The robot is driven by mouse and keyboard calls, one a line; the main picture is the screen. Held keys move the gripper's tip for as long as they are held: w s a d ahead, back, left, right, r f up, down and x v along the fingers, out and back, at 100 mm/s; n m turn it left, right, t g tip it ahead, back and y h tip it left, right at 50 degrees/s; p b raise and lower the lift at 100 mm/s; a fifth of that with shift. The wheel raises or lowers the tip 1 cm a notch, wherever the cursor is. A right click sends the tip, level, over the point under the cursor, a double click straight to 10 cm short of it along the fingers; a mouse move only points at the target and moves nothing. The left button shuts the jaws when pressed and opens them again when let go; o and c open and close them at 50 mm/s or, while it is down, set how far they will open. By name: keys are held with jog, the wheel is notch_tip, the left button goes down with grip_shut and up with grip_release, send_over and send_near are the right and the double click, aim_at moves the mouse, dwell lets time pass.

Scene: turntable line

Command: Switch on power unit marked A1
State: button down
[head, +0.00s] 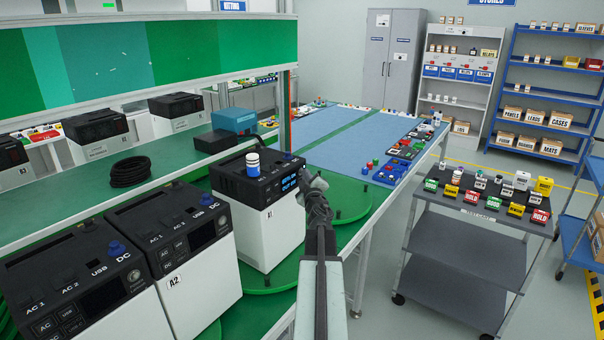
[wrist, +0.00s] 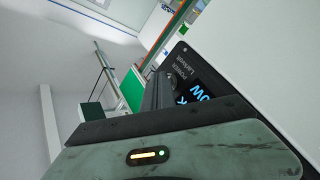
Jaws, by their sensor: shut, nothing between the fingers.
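The power unit marked A1 (head: 272,235) is a white box with a dark top, standing on a green round plate. Its display (head: 290,185) shows lit blue lettering. A white and blue cylinder (head: 253,164) stands on its top. My gripper (head: 308,179) is shut and empty at the right edge of the unit's dark panel, partly covering it. In the wrist view, my gripper (wrist: 158,92) lies close beside the dark panel, with the lit blue display (wrist: 196,92) just to its right. I cannot tell whether the fingertips touch the panel. The power button is not clearly visible.
Unit A2 (head: 190,285) and another dark-topped unit (head: 100,305) stand to the left, close together. A black cable coil (head: 130,172) and a teal box (head: 234,120) are behind. A cart (head: 470,250) with several coloured blocks stands right, across clear floor.

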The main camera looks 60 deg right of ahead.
jog(key=shift+s, duration=0.75)
jog(key=s, duration=0.5)
dwell(0.4)
dwell(0.7)
